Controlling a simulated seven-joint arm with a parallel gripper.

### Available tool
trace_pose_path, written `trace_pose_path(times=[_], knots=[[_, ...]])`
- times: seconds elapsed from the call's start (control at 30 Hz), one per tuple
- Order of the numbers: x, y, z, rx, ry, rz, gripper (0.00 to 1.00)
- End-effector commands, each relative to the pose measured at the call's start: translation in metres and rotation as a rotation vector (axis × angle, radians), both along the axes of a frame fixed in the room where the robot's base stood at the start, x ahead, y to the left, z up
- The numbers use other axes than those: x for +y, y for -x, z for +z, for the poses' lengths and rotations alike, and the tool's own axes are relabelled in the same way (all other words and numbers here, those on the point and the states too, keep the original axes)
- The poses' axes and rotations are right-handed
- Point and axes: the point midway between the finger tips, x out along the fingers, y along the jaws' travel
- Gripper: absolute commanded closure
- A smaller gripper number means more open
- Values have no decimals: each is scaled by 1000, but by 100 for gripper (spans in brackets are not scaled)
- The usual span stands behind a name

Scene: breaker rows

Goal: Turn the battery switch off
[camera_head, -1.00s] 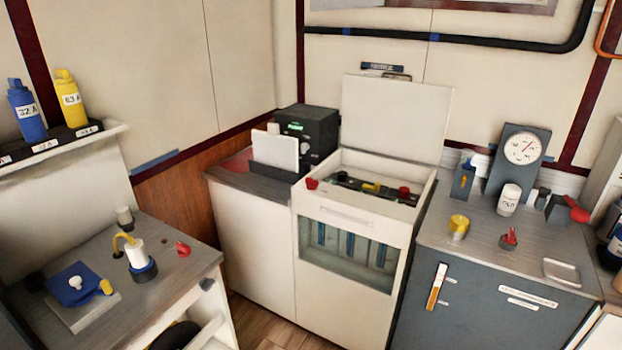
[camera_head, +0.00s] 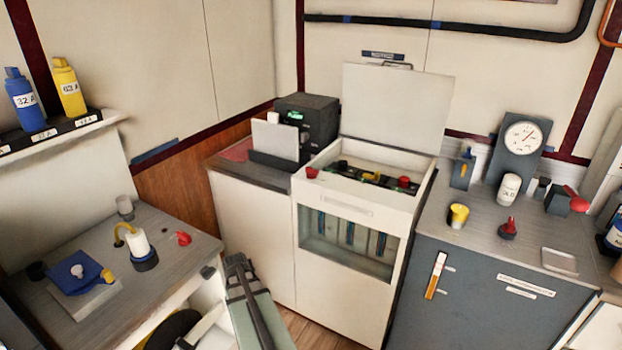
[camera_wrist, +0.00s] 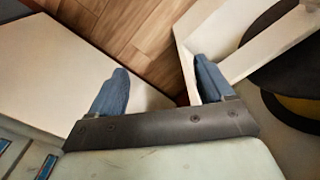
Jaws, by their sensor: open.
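A white cabinet (camera_head: 345,213) stands in the middle with its lid raised. Its open top holds a row of knobs, including a red knob (camera_head: 404,182) at the right. Another red knob (camera_head: 312,173) sits at its front left rim. Which of these is the battery switch I cannot tell; the labels are too small to read. My gripper (camera_head: 238,262) is low in front of the cabinet, left of its window, apart from the knobs. In the wrist view my gripper (camera_wrist: 161,68) is open and empty, its two blue fingers spread above the floor.
The raised lid (camera_head: 395,105) stands behind the knobs.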

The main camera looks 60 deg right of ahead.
Motion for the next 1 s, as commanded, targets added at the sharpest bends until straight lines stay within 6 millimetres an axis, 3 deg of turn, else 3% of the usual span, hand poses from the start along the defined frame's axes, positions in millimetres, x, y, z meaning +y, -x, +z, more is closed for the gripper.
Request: trace_pose_path(times=[0.03,0.4,0.67,1.0], knots=[[-20,-7,14,-20,18,-20,19],[-144,-22,122,-133,148,-142,19],[-224,-16,212,-193,239,-234,19],[-311,3,343,-254,354,-369,19]])
